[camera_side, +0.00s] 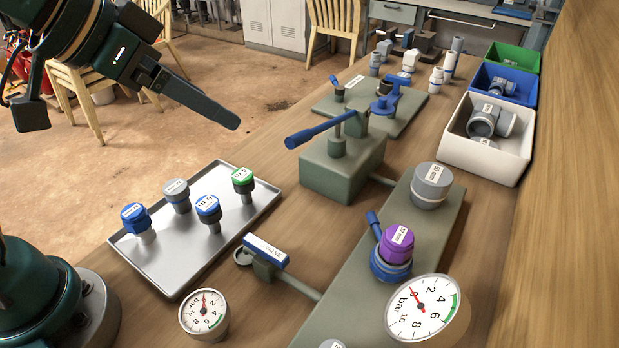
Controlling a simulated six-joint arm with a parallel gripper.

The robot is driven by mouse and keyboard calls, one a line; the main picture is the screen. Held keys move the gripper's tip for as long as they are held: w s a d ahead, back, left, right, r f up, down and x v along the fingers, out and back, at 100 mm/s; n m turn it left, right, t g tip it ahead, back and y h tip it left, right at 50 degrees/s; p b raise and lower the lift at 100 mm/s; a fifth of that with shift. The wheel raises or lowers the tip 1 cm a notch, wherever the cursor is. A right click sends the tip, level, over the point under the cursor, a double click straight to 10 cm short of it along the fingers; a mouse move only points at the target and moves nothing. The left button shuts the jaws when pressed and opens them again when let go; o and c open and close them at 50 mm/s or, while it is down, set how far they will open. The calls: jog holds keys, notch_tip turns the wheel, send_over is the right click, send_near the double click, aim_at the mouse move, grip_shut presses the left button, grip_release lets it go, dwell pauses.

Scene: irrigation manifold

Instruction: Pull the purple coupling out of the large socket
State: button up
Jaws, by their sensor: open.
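The purple coupling (397,242) with a white label sits upright in a blue-collared socket (389,267) on the grey-green manifold block (341,301). A blue lever sticks up at the left of that collar. The lower part of the coupling is hidden inside the socket. My gripper (236,122) is at the upper left, high above the floor side of the table and well apart from the coupling. Only one long dark finger shows clearly. It is open and nothing shows in it.
A metal tray (172,269) holds several blue, grey and green-capped couplings. A grey cap (431,185) stands behind the purple coupling, and a pressure gauge (427,306) stands close in front. A blue-handled valve (265,252) and a lever block (342,168) lie left. Bins (487,158) line the back right.

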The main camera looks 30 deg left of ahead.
jog(key=w+d+m+h, duration=0.1)
jog(key=w+d+m, duration=0.1)
jog(key=w+d, duration=0.35)
jog(key=m+g+h, duration=0.2)
jog(key=m+g, duration=0.1)
jog(key=m, duration=0.1)
send_near(399, 235)
jog(key=x, duration=0.5)
jog(key=shift+w, duration=0.3)
jog(key=shift+s+d+f, duration=0.15)
jog(key=shift+f, duration=0.1)
jog(key=shift+d+f, duration=0.15)
jog(key=shift+f, duration=0.05)
jog(key=shift+x, duration=2.15)
jog(key=shift+c, duration=0.3)
